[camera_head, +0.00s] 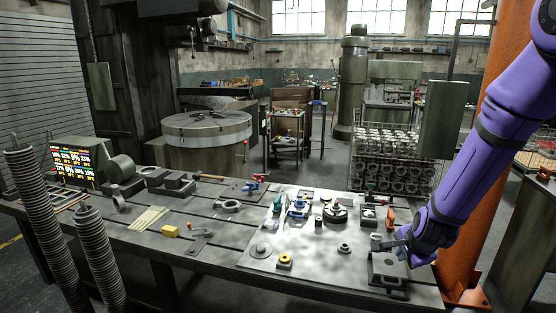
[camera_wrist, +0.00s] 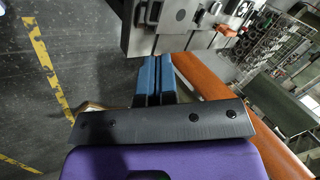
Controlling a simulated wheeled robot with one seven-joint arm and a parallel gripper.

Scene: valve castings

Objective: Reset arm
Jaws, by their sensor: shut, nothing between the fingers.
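My purple arm reaches down from the upper right in the head view. My gripper (camera_head: 388,244) is at the right end of the workbench, close over a dark block-like fixture (camera_head: 388,270); whether it touches it I cannot tell. In the wrist view my gripper (camera_wrist: 154,62) shows two blue fingers pressed together, with nothing between them. The fingers point toward the edge of the workbench (camera_wrist: 165,45). Part of the gripper is hidden by my wrist in the head view.
The workbench (camera_head: 215,255) holds a blue valve part (camera_head: 298,207), a yellow block (camera_head: 170,231) and a screen (camera_head: 73,166). An orange column (camera_head: 470,220) stands close to my arm. A wire crate of castings (camera_head: 395,165) stands behind. Floor with a yellow line (camera_wrist: 42,60) is clear.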

